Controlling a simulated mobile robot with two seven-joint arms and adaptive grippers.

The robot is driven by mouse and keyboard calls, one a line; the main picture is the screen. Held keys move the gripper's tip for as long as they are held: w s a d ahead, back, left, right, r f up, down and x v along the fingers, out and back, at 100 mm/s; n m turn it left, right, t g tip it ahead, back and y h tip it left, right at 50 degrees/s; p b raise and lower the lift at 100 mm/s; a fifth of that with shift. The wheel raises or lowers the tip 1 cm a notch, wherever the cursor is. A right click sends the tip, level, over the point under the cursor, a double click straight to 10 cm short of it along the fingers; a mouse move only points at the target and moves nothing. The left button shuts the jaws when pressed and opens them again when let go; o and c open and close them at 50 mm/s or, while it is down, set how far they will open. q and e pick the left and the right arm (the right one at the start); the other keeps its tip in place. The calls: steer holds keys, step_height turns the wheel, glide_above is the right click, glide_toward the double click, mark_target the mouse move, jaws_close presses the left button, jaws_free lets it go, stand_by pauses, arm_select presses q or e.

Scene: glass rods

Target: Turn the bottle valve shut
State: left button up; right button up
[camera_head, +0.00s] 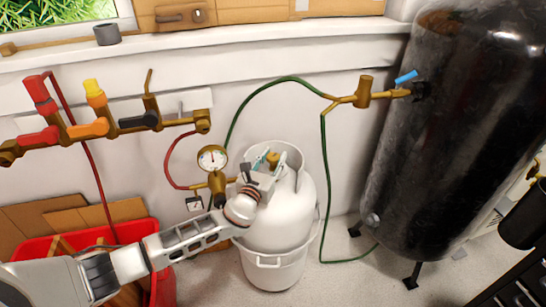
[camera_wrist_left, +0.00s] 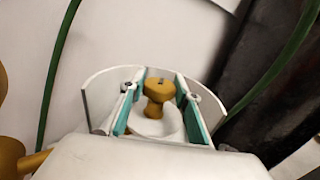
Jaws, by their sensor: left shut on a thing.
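The white gas bottle (camera_head: 292,212) stands upright against the wall, with a raised collar around its top. The brass bottle valve (camera_head: 273,158) is inside the collar; it also shows in the left wrist view (camera_wrist_left: 158,88). My left gripper (camera_head: 265,166) reaches in over the collar from the left. The exact contact is hard to see. My right gripper is in neither view.
A pressure gauge (camera_head: 212,158) on brass fittings stands close left of the bottle. A green hose (camera_head: 323,190) hangs at its right. A large black tank (camera_head: 450,130) fills the right side. A red bin (camera_head: 80,240) stands at lower left, and valved pipework (camera_head: 95,128) runs above it.

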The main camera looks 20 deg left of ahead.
arm_select(q)
steer(key=m+h+b, duration=0.1)
steer(key=f+h, duration=0.1)
steer(key=shift+s+a+f+m+g+h+b, duration=0.1)
steer(key=shift+a+f+m+g+h+b, duration=0.1)
steer(key=shift+m+g+h+b, duration=0.15)
steer(key=shift+d+f+m+h+b, duration=0.1)
steer(key=shift+f+m+h+b, duration=0.1)
steer(key=shift+m+h+b, duration=0.35)
steer(key=shift+m+g+h+b, duration=0.35)
steer(key=shift+m+h+b, duration=0.15)
steer(key=shift+h+b, duration=0.9)
steer(key=shift+b, duration=0.05)
steer(key=shift+r+m+g+h+b, duration=0.25)
steer(key=shift+m+g+h+b, duration=0.15)
steer(key=shift+m+b, duration=0.2)
steer(key=shift+r+h+b, duration=0.3)
steer(key=shift+r, duration=0.3)
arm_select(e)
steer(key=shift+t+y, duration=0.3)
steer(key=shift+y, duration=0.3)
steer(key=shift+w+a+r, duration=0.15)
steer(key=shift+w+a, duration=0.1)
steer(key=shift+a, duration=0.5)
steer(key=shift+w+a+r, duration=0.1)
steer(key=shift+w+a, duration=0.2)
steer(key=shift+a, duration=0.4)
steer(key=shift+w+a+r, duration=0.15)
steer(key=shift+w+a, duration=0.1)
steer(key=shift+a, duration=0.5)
